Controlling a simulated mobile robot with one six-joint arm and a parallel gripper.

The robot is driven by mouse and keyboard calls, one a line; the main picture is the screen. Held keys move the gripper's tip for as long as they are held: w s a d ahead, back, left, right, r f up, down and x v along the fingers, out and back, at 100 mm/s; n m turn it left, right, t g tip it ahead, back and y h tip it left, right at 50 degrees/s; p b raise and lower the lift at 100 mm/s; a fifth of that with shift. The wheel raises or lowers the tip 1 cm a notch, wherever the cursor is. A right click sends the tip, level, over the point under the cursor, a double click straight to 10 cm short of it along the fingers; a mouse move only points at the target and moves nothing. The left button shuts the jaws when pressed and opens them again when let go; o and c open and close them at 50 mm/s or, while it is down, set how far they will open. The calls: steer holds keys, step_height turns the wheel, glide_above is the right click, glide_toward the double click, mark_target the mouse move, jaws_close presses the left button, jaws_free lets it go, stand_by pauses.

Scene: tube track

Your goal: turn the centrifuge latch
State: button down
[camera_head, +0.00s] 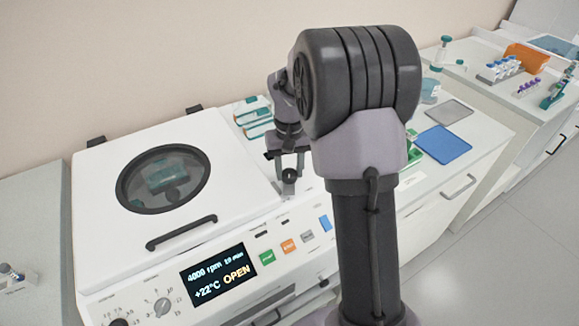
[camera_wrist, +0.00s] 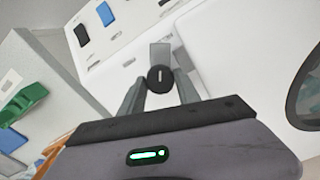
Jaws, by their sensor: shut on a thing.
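The white centrifuge (camera_head: 95,205) fills the left and middle of the head view. Its lid (camera_head: 225,170) is down, with a round dark window and a black handle. The latch, a black knob (camera_head: 289,174) with a grey plate, is at the lid's right side. In the wrist view the latch knob (camera_wrist: 160,73) has a pale line on its face, running roughly up and down the picture. My gripper (camera_head: 289,168) points down at the latch, its fingers on either side of the knob. In the wrist view my gripper (camera_wrist: 160,82) is shut on the knob.
The front panel display (camera_head: 218,277) reads 4000 rpm, +22°C and OPEN. Coloured buttons (camera_head: 267,257) lie in front of the latch. A blue pad (camera_head: 443,143) and a grey pad (camera_head: 448,112) lie on the right bench. Teal-and-white boxes (camera_head: 252,110) stand behind. My arm hides part of the bench.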

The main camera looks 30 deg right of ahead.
mark_target(289, 173)
steer(key=m, duration=0.5)
steer(key=shift+m+p, duration=0.3)
steer(key=shift+p, duration=0.05)
steer(key=m, duration=0.5)
steer(key=shift+w+m, duration=0.1)
steer(key=shift+m, duration=0.5)
steer(key=c, duration=0.9)
jaws_free()
steer(key=shift+o, duration=0.2)
steer(key=shift+r, duration=0.1)
step_height(289, 173, up, 17)
steer(key=p, duration=0.6)
steer(key=shift+r, duration=0.15)
